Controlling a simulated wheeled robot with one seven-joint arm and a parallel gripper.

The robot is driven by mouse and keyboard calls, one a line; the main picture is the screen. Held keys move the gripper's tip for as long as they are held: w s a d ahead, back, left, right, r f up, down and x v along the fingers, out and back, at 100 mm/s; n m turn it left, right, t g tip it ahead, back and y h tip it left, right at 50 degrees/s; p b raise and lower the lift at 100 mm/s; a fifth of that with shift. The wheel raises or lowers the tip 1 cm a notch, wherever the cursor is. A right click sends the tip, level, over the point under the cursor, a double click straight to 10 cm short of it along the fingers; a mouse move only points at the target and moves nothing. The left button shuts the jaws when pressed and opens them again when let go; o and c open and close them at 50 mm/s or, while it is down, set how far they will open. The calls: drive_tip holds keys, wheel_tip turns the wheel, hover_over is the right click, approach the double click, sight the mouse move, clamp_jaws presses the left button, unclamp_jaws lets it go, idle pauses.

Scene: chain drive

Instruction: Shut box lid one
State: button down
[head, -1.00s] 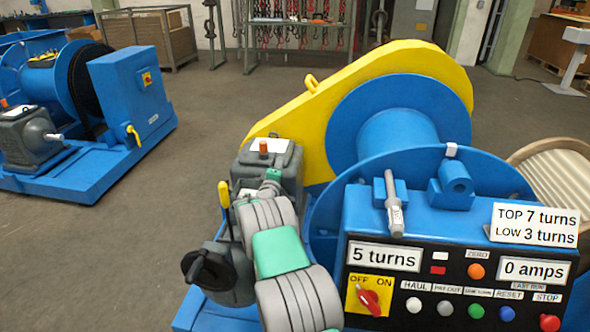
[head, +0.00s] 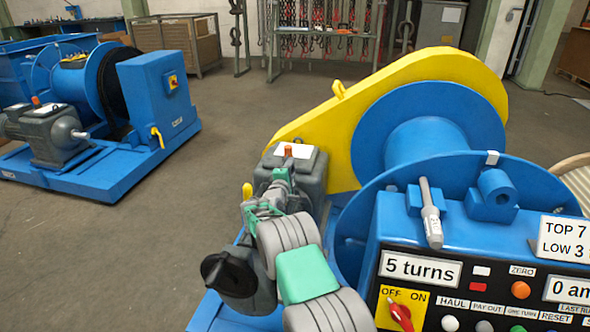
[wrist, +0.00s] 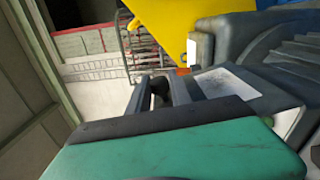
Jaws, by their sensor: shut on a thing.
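My gripper (wrist: 162,97) is in the wrist view, its two grey fingers closed around a small dark part (wrist: 160,84). Beside them is a grey box-like part (wrist: 285,58) with a pale flat face (wrist: 228,82); I cannot tell if this is the box or its lid. In the head view my grey and green arm reaches to the grey housing (head: 318,172) in front of the yellow guard. The housing has a white top plate and an orange cap (head: 288,151). No lid marked one can be read, and my wrist hides the contact.
The blue winch drum (head: 425,145) and control panel (head: 460,275) stand at right. A second blue winch (head: 150,100) stands at far left, with clear floor between.

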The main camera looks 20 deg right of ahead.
drive_tip(key=shift+w+a, duration=0.1)
drive_tip(key=shift+a, duration=0.1)
drive_tip(key=c, duration=1.4)
unclamp_jaws()
drive_tip(key=shift+a, duration=0.1)
drive_tip(key=shift+o, duration=0.8)
drive_tip(key=shift+d, duration=0.3)
drive_tip(key=p+v, duration=0.1)
drive_tip(key=v, duration=0.7)
drive_tip(key=shift+d, duration=0.1)
